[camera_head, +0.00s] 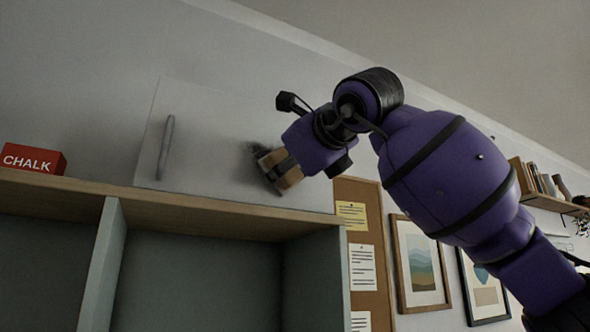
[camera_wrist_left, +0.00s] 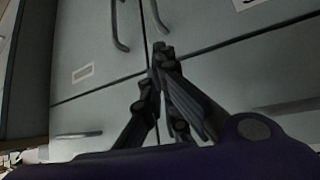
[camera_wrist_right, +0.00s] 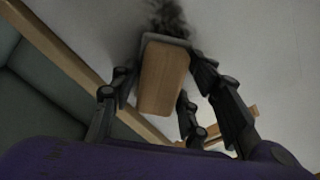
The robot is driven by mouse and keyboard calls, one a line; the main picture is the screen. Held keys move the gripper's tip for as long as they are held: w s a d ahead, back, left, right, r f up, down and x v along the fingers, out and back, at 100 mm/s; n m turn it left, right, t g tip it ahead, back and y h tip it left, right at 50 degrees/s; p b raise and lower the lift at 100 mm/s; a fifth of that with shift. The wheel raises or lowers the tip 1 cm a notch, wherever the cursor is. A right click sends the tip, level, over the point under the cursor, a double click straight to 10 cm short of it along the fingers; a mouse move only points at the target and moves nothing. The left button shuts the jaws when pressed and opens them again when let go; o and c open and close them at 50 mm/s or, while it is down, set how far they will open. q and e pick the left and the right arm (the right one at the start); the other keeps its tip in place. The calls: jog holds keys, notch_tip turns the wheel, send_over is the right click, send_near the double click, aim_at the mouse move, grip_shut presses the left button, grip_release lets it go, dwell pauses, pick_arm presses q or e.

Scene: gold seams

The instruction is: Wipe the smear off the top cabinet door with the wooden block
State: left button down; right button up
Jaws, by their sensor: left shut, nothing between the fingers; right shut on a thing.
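The top cabinet door (camera_head: 213,118) is pale with a vertical bar handle on its left side. A dark smear (camera_head: 257,150) is on its right part; in the right wrist view the smear (camera_wrist_right: 168,17) shows just beyond the block. My right gripper (camera_head: 279,170) is shut on the wooden block (camera_wrist_right: 163,78), which is light brown with a grey pad at its far end. The pad is at the door, by the smear; I cannot tell whether it touches. My left gripper (camera_wrist_left: 161,50) is shut and empty in front of pale cabinet doors with dark handles, and is outside the head view.
A red chalk box (camera_head: 33,158) stands on the wooden shelf top (camera_head: 225,203) left of the door. Open grey compartments lie below. A cork board (camera_head: 364,250), framed pictures (camera_head: 420,262) and a wall shelf (camera_head: 548,203) are to the right.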

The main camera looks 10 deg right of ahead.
aim_at(238, 154)
jog(key=shift+s+a, duration=0.4)
jog(key=shift+a, duration=0.95)
jog(key=shift+s+a, duration=0.45)
jog(key=shift+a, duration=0.95)
jog(key=shift+s+a, duration=0.4)
jog(key=shift+a, duration=0.95)
jog(key=shift+d+r, duration=0.1)
jog(key=shift+r, duration=1.15)
jog(key=shift+w+d, duration=2.2)
jog(key=shift+d, duration=4.5)
jog(key=shift+s+a, duration=0.75)
jog(key=shift+a, duration=1.5)
jog(key=shift+s+a, duration=0.7)
jog(key=shift+a, duration=1.6)
jog(key=shift+s+a, duration=0.75)
jog(key=shift+a, duration=1.5)
jog(key=shift+d, duration=0.1)
jog(key=shift+s+d, duration=0.25)
jog(key=shift+s, duration=0.35)
jog(key=shift+v, duration=2.3)
